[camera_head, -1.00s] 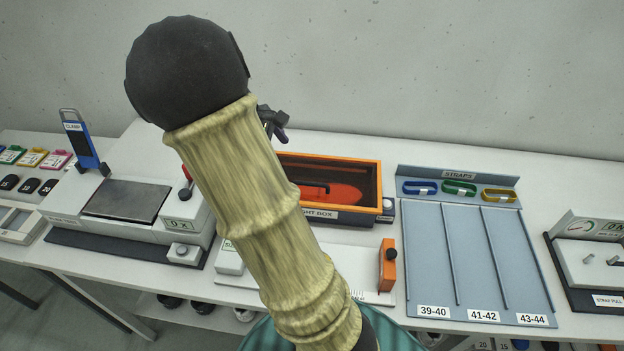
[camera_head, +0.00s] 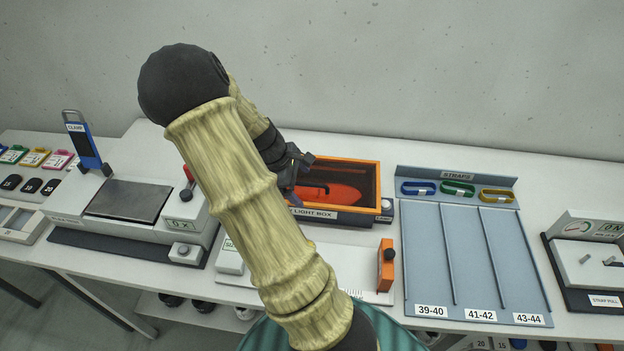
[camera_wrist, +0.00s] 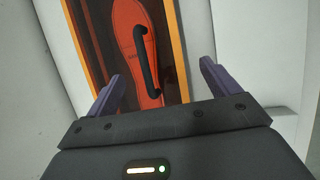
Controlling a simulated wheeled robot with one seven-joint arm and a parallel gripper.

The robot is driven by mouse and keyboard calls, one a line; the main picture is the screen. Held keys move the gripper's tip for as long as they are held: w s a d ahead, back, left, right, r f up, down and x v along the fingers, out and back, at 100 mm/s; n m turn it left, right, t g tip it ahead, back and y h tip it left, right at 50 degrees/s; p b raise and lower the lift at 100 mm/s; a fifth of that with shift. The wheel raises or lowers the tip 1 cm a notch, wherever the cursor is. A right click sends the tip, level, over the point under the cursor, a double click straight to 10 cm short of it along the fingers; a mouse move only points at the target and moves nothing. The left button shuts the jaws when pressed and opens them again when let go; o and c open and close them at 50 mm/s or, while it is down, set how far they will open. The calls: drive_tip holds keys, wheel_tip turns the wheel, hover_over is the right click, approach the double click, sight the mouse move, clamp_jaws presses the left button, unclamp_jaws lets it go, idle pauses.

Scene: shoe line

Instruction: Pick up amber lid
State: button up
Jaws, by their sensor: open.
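The amber lid (camera_head: 366,182) shows as a dark brown see-through panel over the orange-rimmed light box (camera_head: 345,160). A red-orange sole shape (camera_head: 340,192) shows through it. A black bar handle stands on the lid, clearest in the wrist view (camera_wrist: 150,66), where the lid (camera_wrist: 96,35) also shows. My gripper (camera_head: 292,181) is open and empty over the left part of the box. In the wrist view its purple fingers (camera_wrist: 160,74) are apart, with the handle ahead between them; no contact shows. My arm hides the box's left end in the head view.
A strap board (camera_head: 480,260) with three coloured straps stands right of the box. A press with a blue clamp (camera_head: 88,145) stands to the left. An orange block (camera_head: 386,268) with a black knob stands in front of the box. The wall is close behind.

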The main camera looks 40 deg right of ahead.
sight(313, 197)
drive_tip(key=shift+p+x, duration=0.7)
drive_tip(key=shift+x, duration=1.85)
drive_tip(key=shift+s+d, duration=0.1)
drive_tip(key=shift+s, duration=0.05)
drive_tip(key=shift+s, duration=0.1)
clamp_jaws()
